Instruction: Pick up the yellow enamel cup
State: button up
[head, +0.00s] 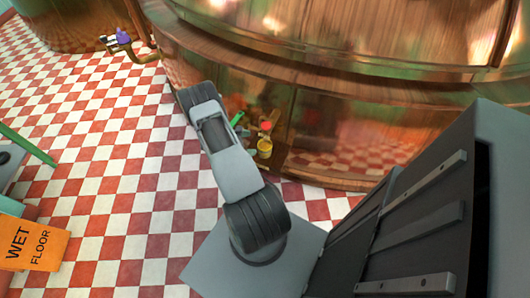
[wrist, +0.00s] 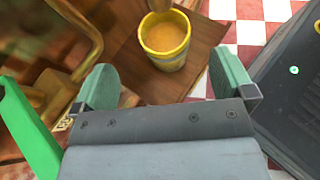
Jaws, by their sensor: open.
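The yellow enamel cup (wrist: 165,62) stands on a brown wooden surface in the wrist view, ahead of my gripper and a little above the middle of the gap between its fingers. It has a yellow rim and an orange-brown inside. Something brown and blurred overlaps its far rim. My gripper (wrist: 166,84) is open, with green fingertips apart and nothing between them. In the head view the yellow cup (head: 265,148) looks small beside the copper kettle's base, just right of my arm.
A green bar (wrist: 25,130) stands close at the left of the wrist view. An orange wet floor sign (head: 35,243) is at the lower left. Checkered floor (head: 90,130) is open at left.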

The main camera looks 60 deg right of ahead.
aim_at(271, 145)
jog(key=x, duration=0.7)
jog(key=shift+s+f+b, duration=0.2)
jog(key=shift+s+b, duration=0.15)
jog(key=shift+b, duration=0.05)
jog(key=c, duration=1.1)
jog(key=shift+r, duration=0.2)
